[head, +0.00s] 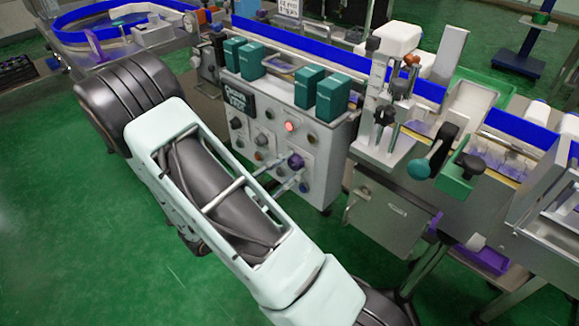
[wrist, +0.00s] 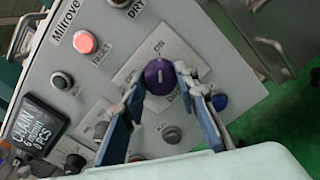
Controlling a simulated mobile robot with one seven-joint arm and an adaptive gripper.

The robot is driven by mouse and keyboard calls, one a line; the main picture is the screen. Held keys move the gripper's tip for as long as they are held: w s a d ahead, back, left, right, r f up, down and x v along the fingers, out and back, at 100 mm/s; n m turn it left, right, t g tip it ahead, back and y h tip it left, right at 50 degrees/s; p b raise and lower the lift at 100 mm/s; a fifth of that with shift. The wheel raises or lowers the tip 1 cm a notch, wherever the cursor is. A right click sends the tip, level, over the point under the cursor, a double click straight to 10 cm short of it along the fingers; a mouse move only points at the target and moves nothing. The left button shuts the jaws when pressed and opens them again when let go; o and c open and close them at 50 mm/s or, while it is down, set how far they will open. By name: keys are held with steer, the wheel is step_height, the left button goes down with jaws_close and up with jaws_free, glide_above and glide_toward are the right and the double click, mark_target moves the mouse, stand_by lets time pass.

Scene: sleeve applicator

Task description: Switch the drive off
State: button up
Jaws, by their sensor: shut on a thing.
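The drive switch is a round purple knob (wrist: 159,77) on a pale plate of the control panel, with "ON" above it and a label starting "DR" below, partly hidden. A short pale mark on the knob appears to run roughly toward "ON". My gripper (wrist: 163,88) is shut on the knob, one blue-grey finger on each side. In the head view the purple knob (head: 296,160) is at the lower right of the panel face, with my gripper's fingers (head: 285,178) reaching it from the lower left.
A lit red button (wrist: 84,42) is near the panel's upper left, and a blue button (wrist: 219,102) is right of my fingers. Several dark knobs surround the switch. A black counter display (wrist: 38,118) is at left. Green boxes (head: 318,94) stand on the control cabinet (head: 345,135).

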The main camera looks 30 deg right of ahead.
steer(key=shift+r+n+p, duration=0.1)
steer(key=shift+n+p, duration=0.3)
steer(key=shift+p, duration=0.1)
steer(key=shift+c, duration=0.4)
steer(key=n+p, duration=0.2)
steer(key=n, duration=0.1)
steer(key=shift+r+p, duration=0.1)
steer(key=shift+p, duration=0.3)
steer(key=n+p, duration=0.4)
steer(key=n, duration=0.1)
steer(key=n+p, duration=0.3)
steer(key=n, duration=0.1)
steer(key=shift+w+a+n, duration=0.1)
steer(key=shift+n, duration=0.3)
steer(key=n, duration=0.1)
steer(key=n+p, duration=0.1)
steer(key=n, duration=0.2)
steer(key=shift+f+p, duration=0.25)
steer(key=shift+p, duration=0.15)
steer(key=shift+n, duration=0.3)
steer(key=o, duration=1.1)
steer(key=shift+o, duration=0.2)
